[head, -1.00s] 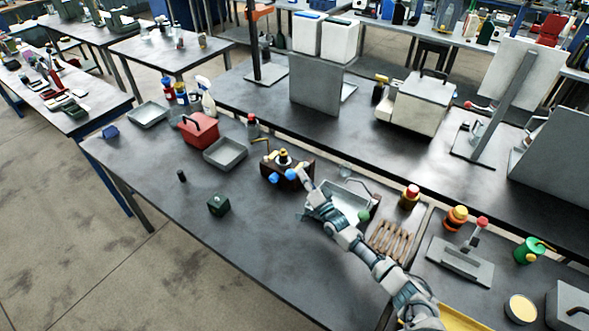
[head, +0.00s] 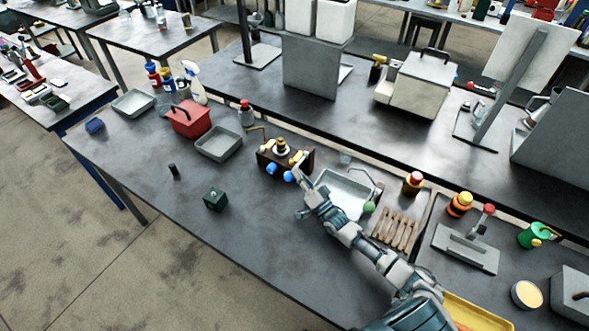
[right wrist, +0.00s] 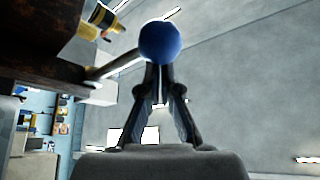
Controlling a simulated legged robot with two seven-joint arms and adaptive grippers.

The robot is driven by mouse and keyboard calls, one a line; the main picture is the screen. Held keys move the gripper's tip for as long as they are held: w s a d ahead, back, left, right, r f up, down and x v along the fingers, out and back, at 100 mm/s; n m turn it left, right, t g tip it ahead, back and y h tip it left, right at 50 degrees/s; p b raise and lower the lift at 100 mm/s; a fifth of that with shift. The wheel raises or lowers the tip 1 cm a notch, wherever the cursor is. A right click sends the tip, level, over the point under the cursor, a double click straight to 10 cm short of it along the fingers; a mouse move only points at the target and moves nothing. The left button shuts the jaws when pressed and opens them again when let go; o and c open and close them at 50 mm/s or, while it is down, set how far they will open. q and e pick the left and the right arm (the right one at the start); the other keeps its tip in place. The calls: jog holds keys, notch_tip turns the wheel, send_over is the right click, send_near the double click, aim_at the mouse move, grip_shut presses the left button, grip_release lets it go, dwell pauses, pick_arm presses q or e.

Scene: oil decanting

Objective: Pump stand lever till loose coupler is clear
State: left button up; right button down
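The stand is a dark brown block (head: 304,158) on the bench, with yellow-and-black fittings (head: 281,147) on top and blue balls (head: 271,168) at its front. In the right wrist view the block (right wrist: 40,75) is at upper left, with a yellow coupler-like part (right wrist: 102,20) by it. A pale lever rod (right wrist: 113,65) runs from the block towards a blue knob (right wrist: 159,42). My right gripper (right wrist: 160,70) has its fingers drawn together, with the tips at the knob, which hides them; contact is unclear. The loose coupler cannot be told apart. My left gripper is out of view.
A grey tray (head: 328,178) with a green-knobbed handle (head: 369,207) lies close beside my right arm. Wooden pieces (head: 397,230), a red-topped button (head: 414,182) and a red-knobbed lever plate (head: 465,247) are to the right. A green box (head: 215,198) stands left on open bench.

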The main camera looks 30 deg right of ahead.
jog(key=s+d, duration=0.3)
jog(key=s, duration=0.9)
jog(key=shift+s+d+f, duration=0.2)
jog(key=shift+s+f, duration=0.2)
jog(key=shift+a, duration=0.1)
jog(key=shift+d, duration=0.2)
jog(key=shift+a, duration=0.1)
